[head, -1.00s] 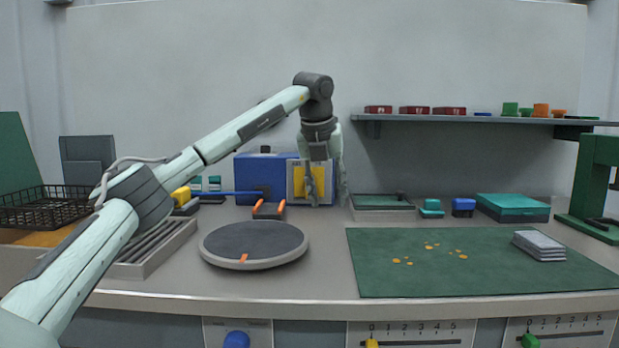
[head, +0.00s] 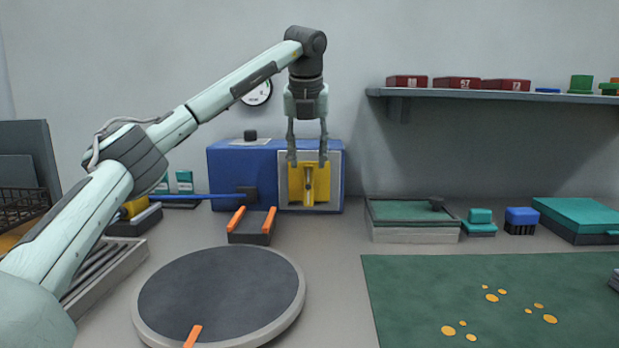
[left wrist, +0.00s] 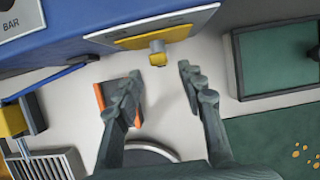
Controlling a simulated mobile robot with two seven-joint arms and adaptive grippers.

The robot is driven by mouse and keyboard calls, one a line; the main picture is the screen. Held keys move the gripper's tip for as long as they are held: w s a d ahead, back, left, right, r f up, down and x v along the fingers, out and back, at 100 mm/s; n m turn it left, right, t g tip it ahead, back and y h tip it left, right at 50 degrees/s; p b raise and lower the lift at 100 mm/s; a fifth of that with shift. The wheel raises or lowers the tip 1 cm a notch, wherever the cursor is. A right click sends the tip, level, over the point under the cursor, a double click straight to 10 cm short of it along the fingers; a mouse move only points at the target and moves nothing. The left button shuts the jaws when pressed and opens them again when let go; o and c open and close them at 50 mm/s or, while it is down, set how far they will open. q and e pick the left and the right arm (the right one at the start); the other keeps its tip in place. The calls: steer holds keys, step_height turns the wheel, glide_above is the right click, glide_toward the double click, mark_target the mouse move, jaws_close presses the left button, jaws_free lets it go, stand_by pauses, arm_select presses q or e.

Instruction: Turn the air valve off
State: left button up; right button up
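A yellow plate with an upright lever-like part (head: 309,185) is set in a pale panel on the front of a blue box (head: 240,168). I take it for the air valve. In the left wrist view its yellow part (left wrist: 157,55) sticks out at top centre, just beyond the fingertips. My left gripper (head: 307,160) points down in front of the panel, its fingertips across the top of the yellow plate. Its fingers are apart with nothing between them, as the left wrist view (left wrist: 160,90) also shows. I see no contact with the lever. My right gripper is out of view.
A blue hose (head: 205,196) runs left from the box. A dark block with orange rails (head: 251,226) stands below the box, and a round turntable (head: 220,292) nearer. A green-topped tray (head: 412,231) stands to the right. A shelf (head: 495,96) juts out above it.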

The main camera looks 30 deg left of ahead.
mark_target(308, 175)
arm_select(q)
steer(key=shift+x, duration=3.8)
jaws_close()
